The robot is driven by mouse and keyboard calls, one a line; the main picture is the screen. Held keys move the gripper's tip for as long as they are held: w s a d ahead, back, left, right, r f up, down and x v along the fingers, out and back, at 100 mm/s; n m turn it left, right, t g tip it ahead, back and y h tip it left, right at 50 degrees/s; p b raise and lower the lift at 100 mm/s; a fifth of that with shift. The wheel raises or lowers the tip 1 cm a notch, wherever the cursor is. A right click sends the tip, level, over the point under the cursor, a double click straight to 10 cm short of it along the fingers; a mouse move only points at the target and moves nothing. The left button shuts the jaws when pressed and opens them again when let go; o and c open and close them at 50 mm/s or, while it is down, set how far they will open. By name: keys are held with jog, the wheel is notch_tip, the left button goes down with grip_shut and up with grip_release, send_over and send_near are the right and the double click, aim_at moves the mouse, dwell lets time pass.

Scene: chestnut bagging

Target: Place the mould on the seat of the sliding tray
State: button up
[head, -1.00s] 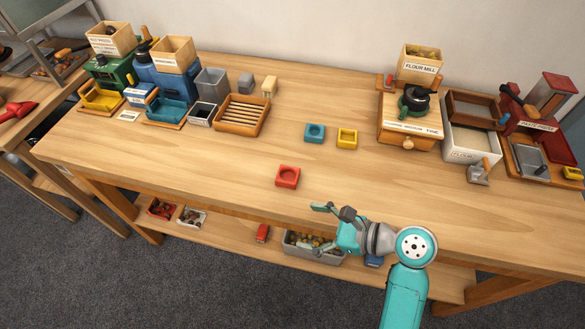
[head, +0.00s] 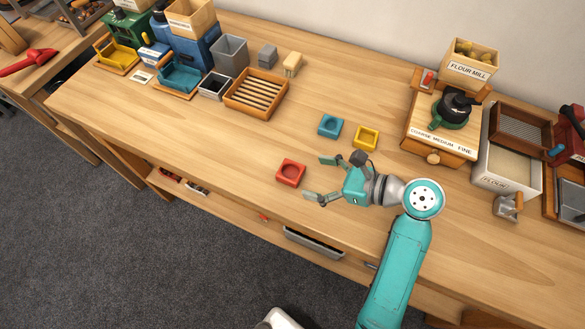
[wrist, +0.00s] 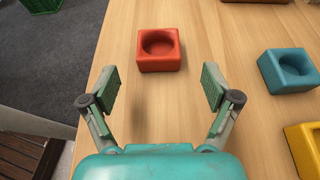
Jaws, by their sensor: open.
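A red square block with a round hollow (head: 291,172), mould-like, lies on the table near its front edge. Similar blue (head: 330,125) and yellow (head: 366,138) blocks lie farther back. My gripper (head: 321,178) is open and empty, just right of the red block, its fingers pointing at it. In the wrist view the red block (wrist: 159,50) lies beyond and between the spread fingertips (wrist: 161,86), apart from them. At the right edge, a red machine (head: 572,145) with a grey tray (head: 572,206) is cut off by the frame; whether that is the sliding tray I cannot tell.
A slatted wooden tray (head: 234,106) stands at the back left beside blue and green machines. The flour mill (head: 440,134) and a white flour bin (head: 505,180) stand at the right. The front middle of the table is clear around the red block.

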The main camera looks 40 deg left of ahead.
aim_at(296, 172)
jog(key=shift+r+x, duration=0.2)
jog(key=shift+x, duration=3)
jog(key=shift+s, duration=0.1)
jog(key=c, duration=1.4)
notch_tip(296, 172, up, 10)
jog(key=shift+f, duration=0.25)
jog(key=shift+r, duration=0.25)
